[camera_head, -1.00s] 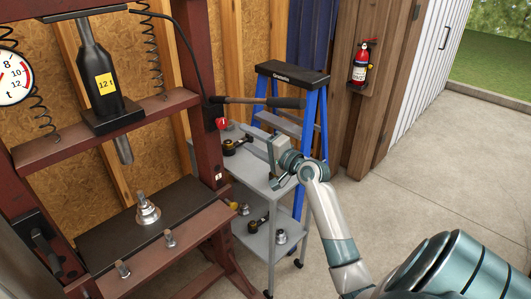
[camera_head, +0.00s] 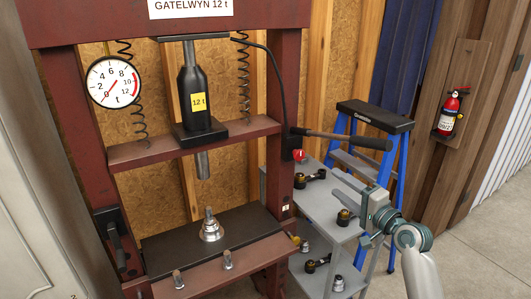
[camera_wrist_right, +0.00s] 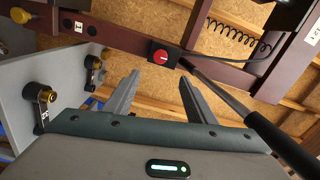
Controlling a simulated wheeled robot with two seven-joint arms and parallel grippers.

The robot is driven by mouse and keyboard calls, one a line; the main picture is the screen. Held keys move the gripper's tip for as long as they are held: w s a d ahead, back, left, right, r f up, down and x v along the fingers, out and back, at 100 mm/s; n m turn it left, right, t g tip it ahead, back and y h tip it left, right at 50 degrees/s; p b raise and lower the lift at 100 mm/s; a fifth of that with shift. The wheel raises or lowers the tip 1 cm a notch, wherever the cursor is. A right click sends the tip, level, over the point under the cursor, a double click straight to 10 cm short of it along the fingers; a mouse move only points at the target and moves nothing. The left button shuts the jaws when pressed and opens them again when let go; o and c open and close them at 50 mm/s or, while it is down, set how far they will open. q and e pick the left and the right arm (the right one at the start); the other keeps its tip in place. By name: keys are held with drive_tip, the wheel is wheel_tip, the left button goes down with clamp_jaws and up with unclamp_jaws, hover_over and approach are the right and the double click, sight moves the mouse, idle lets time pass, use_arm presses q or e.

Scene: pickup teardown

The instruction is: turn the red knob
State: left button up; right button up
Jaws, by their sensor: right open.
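The red knob (camera_head: 299,156) sits on a small black box on the right post of the press, just below the base of the pump handle. In the right wrist view the red knob (camera_wrist_right: 160,57) is ahead of the fingers, upper middle, with a light mark across its face. My right gripper (camera_wrist_right: 160,92) is open and empty, its two fingers apart and short of the knob. In the head view my right gripper (camera_head: 352,187) is over the grey cart, to the right of and below the knob. My left gripper is not in view.
The black pump handle (camera_head: 345,139) sticks out right from the post, near my gripper; it also runs down the right side of the wrist view (camera_wrist_right: 240,110). The grey cart (camera_head: 325,207) holds several dark tools. A blue stepladder (camera_head: 398,168) stands behind.

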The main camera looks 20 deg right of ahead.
drive_tip(key=shift+f, duration=0.15)
wheel_tip(320, 180, down, 30)
drive_tip(key=n+g+h+b, duration=0.1)
drive_tip(key=g+b, duration=0.1)
drive_tip(key=g, duration=0.3)
drive_tip(key=s+a+f+n+g+b, duration=0.1)
drive_tip(key=s+a+f+n+g, duration=0.3)
drive_tip(key=f, duration=0.8)
drive_tip(key=s+a+f, duration=0.3)
drive_tip(key=s+f, duration=0.2)
drive_tip(key=f, duration=0.7)
drive_tip(key=s+a+f+n+g+b, duration=0.1)
drive_tip(key=s+a+f+n+g, duration=0.2)
drive_tip(key=s+f, duration=0.6)
drive_tip(key=s+a+f+n+g+b, duration=0.1)
drive_tip(key=s+a+f+n, duration=0.1)
drive_tip(key=s+a+f, duration=0.5)
drive_tip(key=s+a+f+n+g, duration=0.1)
drive_tip(key=s+f, duration=0.3)
drive_tip(key=s, duration=0.5)
drive_tip(key=s+a+f+n+g, duration=0.1)
drive_tip(key=s+a+f+n, duration=0.2)
drive_tip(key=s, duration=0.7)
drive_tip(key=s+a+f+n+g+b, duration=0.1)
drive_tip(key=s+a+f+n+g, duration=0.1)
drive_tip(key=s+f, duration=0.4)
drive_tip(key=s+a+n, duration=0.1)
drive_tip(key=s, duration=0.2)
drive_tip(key=shift+s+n, duration=0.3)
drive_tip(key=shift+n, duration=0.1)
